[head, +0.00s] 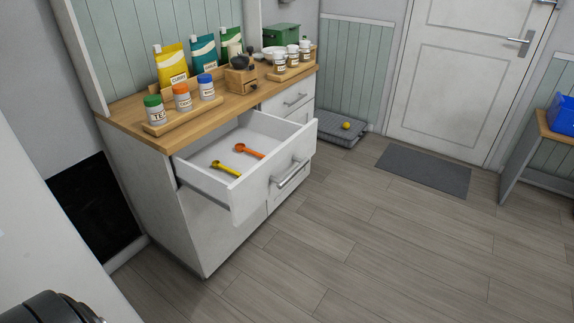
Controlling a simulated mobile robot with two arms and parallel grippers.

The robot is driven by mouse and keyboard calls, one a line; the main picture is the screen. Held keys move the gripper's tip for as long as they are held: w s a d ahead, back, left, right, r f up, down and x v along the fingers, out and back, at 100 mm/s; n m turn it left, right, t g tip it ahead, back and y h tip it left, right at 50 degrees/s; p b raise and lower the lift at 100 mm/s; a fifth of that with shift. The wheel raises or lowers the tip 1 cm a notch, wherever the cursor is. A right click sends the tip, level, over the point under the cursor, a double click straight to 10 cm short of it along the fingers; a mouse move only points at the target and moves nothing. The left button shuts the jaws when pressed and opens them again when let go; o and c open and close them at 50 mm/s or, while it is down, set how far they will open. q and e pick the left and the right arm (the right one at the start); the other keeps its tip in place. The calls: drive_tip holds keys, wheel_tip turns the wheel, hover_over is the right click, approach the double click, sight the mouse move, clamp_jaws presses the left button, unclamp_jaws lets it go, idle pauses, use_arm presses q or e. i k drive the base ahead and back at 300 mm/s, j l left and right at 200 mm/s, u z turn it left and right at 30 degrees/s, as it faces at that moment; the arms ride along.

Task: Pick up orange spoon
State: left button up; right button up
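The orange spoon (249,151) lies inside an open white drawer (271,187) of the cabinet. It lies flat on the drawer's floor, toward the back. A yellow spoon (226,168) lies in the same drawer, to the left of and nearer than the orange one, and the two are apart. Neither of my grippers shows in the head view. A dark rounded part, cut off at the bottom left corner, shows no fingers.
The wooden counter (225,105) above holds jars, pouches, a grinder (241,78) and a green box (281,36). A grey mat (424,171) lies before the door. The wooden floor in front is clear.

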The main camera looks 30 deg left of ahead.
sight(239, 148)
drive_tip(key=u, duration=1.3)
